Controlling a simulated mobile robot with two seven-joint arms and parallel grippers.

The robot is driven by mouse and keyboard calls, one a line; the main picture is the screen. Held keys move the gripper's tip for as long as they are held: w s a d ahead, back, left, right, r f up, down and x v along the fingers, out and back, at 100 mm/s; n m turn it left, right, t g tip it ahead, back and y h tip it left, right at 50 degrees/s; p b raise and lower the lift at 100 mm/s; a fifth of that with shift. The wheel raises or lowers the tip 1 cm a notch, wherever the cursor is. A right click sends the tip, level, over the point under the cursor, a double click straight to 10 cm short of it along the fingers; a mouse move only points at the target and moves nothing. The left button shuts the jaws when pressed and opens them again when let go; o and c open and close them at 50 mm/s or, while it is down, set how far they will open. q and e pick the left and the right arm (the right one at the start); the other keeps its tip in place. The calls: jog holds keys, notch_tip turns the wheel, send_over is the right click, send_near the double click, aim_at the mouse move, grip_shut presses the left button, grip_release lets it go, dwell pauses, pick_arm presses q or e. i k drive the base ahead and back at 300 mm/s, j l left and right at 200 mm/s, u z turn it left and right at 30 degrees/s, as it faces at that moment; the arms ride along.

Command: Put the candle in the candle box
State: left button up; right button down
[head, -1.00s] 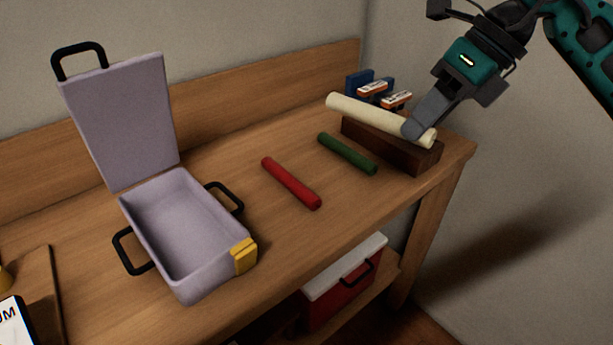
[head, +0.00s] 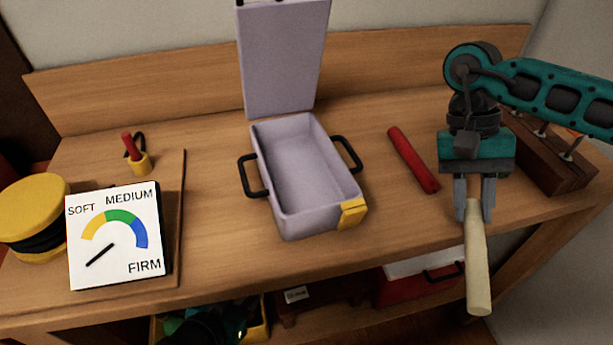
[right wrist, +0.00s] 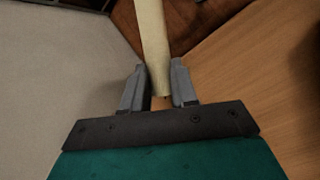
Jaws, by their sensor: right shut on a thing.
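The cream candle (head: 477,265) is held near one end by my right gripper (head: 474,212), which is shut on it. It points down toward the front edge of the table in the head view. In the right wrist view, the candle (right wrist: 153,40) runs up from between the fingers (right wrist: 159,75). The lavender candle box (head: 290,218) stands open to the left of the gripper, its lid (head: 283,60) raised at the back. The inside I can see is empty. A red candle (head: 413,160) lies between box and gripper. My left gripper is out of view.
A dial board (head: 115,240) reading SOFT, MEDIUM, FIRM and a yellow round object (head: 35,215) are at left. A dark wooden block (head: 550,165) is at right. A red-and-white cooler (head: 420,280) sits below.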

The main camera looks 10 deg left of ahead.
aim_at(286, 186)
jog(key=k+j+u, duration=0.15)
jog(key=k+u, duration=0.2)
jog(key=k, duration=0.2)
jog(key=k+j+u, duration=0.35)
jog(key=k, duration=0.15)
jog(key=k+j+u, duration=0.35)
jog(key=k+j, duration=0.05)
jog(key=k, duration=0.1)
